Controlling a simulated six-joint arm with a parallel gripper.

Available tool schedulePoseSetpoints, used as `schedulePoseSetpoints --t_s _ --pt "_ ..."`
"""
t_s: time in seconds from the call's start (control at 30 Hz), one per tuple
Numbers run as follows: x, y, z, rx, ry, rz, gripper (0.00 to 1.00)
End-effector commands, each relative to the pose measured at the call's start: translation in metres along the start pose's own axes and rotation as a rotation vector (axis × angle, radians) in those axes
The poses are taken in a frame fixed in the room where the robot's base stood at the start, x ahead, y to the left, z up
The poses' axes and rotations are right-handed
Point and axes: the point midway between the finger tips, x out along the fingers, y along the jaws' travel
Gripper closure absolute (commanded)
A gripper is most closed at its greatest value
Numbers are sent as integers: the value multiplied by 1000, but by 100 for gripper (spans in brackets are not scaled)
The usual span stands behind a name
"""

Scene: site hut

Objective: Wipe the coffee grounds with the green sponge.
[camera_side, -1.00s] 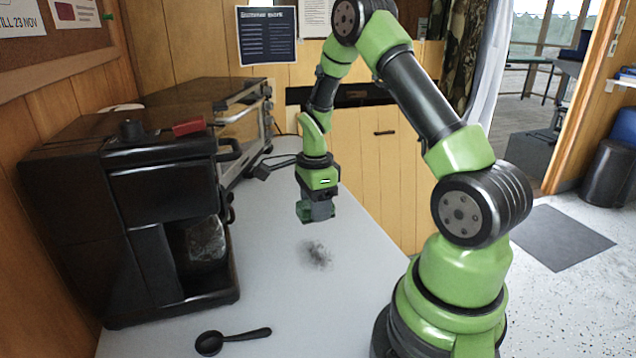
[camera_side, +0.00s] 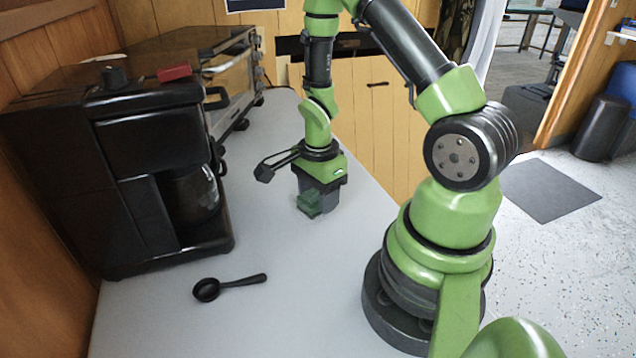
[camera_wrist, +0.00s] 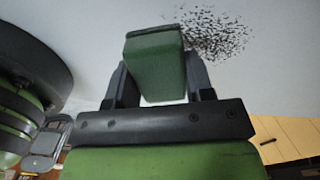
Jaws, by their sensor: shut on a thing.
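My gripper (camera_side: 318,198) is shut on the green sponge (camera_side: 308,204), low over the white counter. In the wrist view, the sponge (camera_wrist: 156,62) sits between the two dark fingers of my gripper (camera_wrist: 158,84). The coffee grounds (camera_wrist: 216,33) are a patch of dark specks on the counter, just beyond the sponge and to its right in that view. Part of the patch may be hidden behind the sponge. In the side view my gripper and the sponge hide the grounds. I cannot tell whether the sponge touches the counter.
A black coffee machine (camera_side: 150,150) with a glass jug stands at the left of the counter (camera_side: 300,290). A toaster oven (camera_side: 235,85) is behind it. A black spoon (camera_side: 228,287) lies at the front. The counter between spoon and gripper is clear.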

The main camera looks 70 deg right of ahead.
Motion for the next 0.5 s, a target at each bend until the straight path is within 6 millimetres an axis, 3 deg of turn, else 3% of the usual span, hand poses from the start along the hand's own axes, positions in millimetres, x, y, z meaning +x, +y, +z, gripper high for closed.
schedulePoseSetpoints --t_s 0.33,0.4,0.5 --pt "32 1 0 1 1 3 71" --pt "46 0 0 0 0 5 71" --pt "42 -12 -4 2 1 -4 74"
